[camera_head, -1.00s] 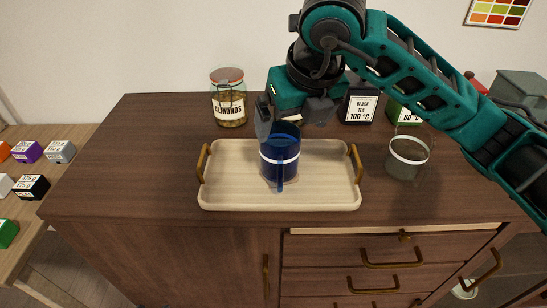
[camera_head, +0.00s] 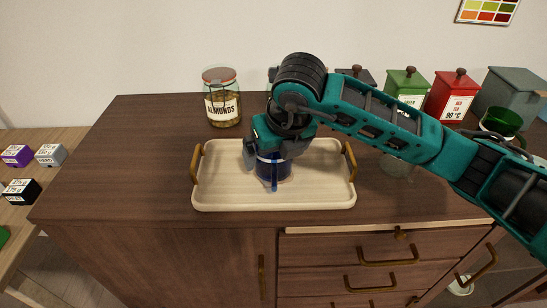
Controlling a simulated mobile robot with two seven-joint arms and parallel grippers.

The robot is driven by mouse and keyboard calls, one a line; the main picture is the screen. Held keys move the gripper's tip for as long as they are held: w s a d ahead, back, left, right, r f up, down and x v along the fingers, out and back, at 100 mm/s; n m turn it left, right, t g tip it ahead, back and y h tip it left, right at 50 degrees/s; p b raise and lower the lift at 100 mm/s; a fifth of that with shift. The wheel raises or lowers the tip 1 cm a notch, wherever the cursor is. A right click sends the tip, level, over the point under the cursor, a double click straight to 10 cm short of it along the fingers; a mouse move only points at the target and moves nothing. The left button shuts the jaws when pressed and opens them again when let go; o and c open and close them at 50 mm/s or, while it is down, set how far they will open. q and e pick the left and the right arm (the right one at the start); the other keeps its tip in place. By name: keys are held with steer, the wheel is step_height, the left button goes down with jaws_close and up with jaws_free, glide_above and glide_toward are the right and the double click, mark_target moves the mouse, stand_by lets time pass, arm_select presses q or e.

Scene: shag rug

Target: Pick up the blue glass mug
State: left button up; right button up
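The blue glass mug (camera_head: 273,169) stands upright on the light wooden tray (camera_head: 222,193), with its handle facing the front edge. A pale band runs round its side. My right gripper (camera_head: 273,152) has come down over the mug from above, one finger on its left side and the other on its right. The fingers are still spread wide, and the gripper hides the mug's rim. Whether either finger touches the glass is hard to see. My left gripper is not in view.
An almonds jar (camera_head: 222,100) stands behind the tray. A clear glass mug (camera_head: 398,166) is partly hidden under my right arm. Green (camera_head: 408,83) and red (camera_head: 452,94) tea canisters and a green mug (camera_head: 503,121) stand at the back right. The cabinet top left of the tray is clear.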

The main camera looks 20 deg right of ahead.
steer(key=shift+c, duration=0.5)
steer(key=c, duration=0.9)
steer(key=shift+c, duration=0.5)
steer(key=shift+r, duration=0.1)
